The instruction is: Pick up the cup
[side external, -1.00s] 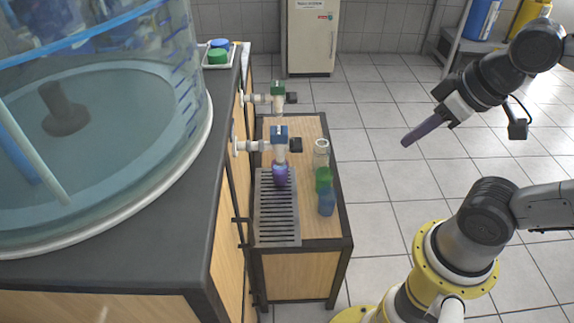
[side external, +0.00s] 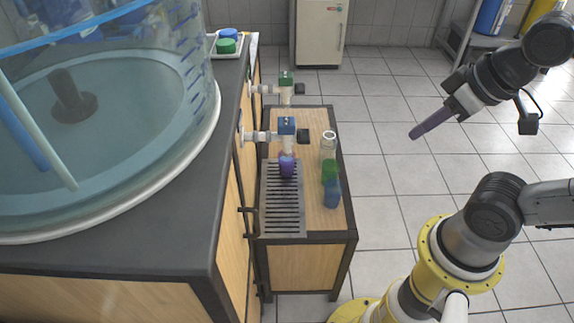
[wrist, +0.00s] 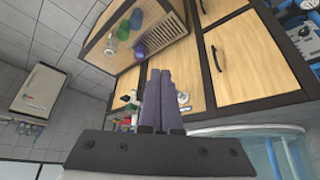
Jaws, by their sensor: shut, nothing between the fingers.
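A small purple cup (side external: 288,166) stands upright on the drip grate (side external: 283,212), below the tap with the blue valve (side external: 287,125). To its right on the low wooden stand are a clear cup (side external: 328,145), a green cup (side external: 329,171) and a blue cup (side external: 332,193), in a row. My gripper (side external: 413,135) is shut and empty, in the air to the right of the stand and apart from every cup. In the wrist view, its purple fingers (wrist: 158,72) lie together, with the purple cup (wrist: 140,52) beyond them to the left.
A second tap with a green valve (side external: 286,78) is behind the first. A dark counter (side external: 150,245) with a large clear tank (side external: 205,125) borders the stand on the left. A white cabinet (side external: 320,30) stands at the back. Tiled floor (side external: 390,185) lies open right of the stand.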

